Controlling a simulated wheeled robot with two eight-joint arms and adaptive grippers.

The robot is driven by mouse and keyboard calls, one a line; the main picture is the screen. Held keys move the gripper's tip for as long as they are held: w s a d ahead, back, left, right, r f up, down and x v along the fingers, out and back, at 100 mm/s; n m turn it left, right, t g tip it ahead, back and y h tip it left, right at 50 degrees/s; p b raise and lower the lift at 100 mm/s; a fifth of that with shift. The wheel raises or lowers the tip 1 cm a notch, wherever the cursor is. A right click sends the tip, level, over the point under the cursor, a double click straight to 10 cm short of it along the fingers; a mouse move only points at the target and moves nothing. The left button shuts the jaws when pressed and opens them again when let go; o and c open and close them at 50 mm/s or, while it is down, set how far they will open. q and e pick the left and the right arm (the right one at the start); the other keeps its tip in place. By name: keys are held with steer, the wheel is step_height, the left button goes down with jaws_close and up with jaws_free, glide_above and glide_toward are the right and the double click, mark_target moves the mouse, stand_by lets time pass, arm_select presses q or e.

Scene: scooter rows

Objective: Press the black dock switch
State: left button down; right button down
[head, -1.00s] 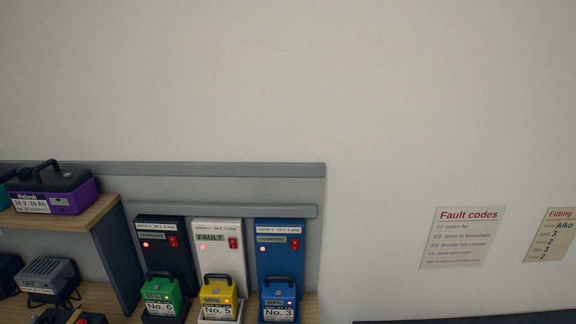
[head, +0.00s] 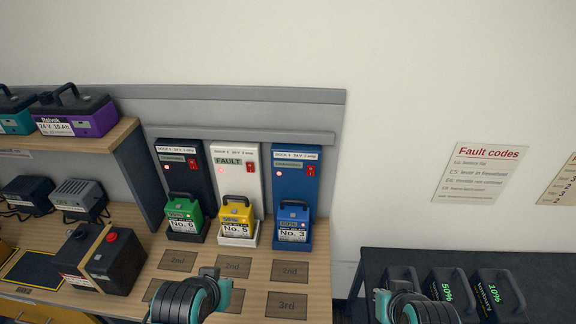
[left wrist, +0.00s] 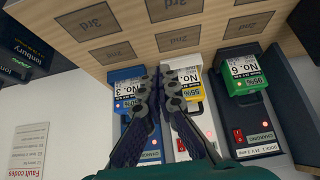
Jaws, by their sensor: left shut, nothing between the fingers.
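The black dock (head: 184,168) stands at the left of three docks, with a green battery No. 6 (head: 184,212) in it. Its red switch (head: 193,166) is on the upper right of its face, beside a lit red lamp. In the left wrist view the black dock (left wrist: 258,115) is at the right, upside down, with its switch (left wrist: 238,135) clear of the fingers. My left gripper (head: 214,282) is low in the head view, in front of the docks and apart from them. Its fingers (left wrist: 160,72) are shut and empty. My right gripper (head: 380,298) is low on the right; its fingers are unclear.
The white dock (head: 250,170) reads FAULT and holds a yellow battery; the blue dock (head: 297,180) holds a blue one. A shelf (head: 105,138) ends left of the black dock. A black box with a red button (head: 112,237) stands on the bench. A dark table (head: 370,262) is at the right.

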stand_by(0.4)
arm_select(q)
steer(key=w+a+r+n+t+h+p, duration=0.1)
steer(key=w+a+r+n+p, duration=0.25)
steer(key=n, duration=0.55)
steer(key=w+a+r+n+t+p, duration=0.15)
steer(key=w+r+n, duration=0.25)
steer(key=w+n, duration=0.4)
steer(key=w+a+r+n+t+p, duration=0.1)
steer(key=w+a+r+n, duration=0.1)
steer(key=a+n, duration=0.5)
steer(key=w+a+r+n+t+y+p, duration=0.1)
steer(key=w+a+n, duration=0.3)
steer(key=n, duration=0.8)
steer(key=a+r+t+p, duration=0.1)
steer(key=a, duration=0.1)
steer(key=shift+a+r, duration=0.4)
steer(key=shift+w, duration=0.1)
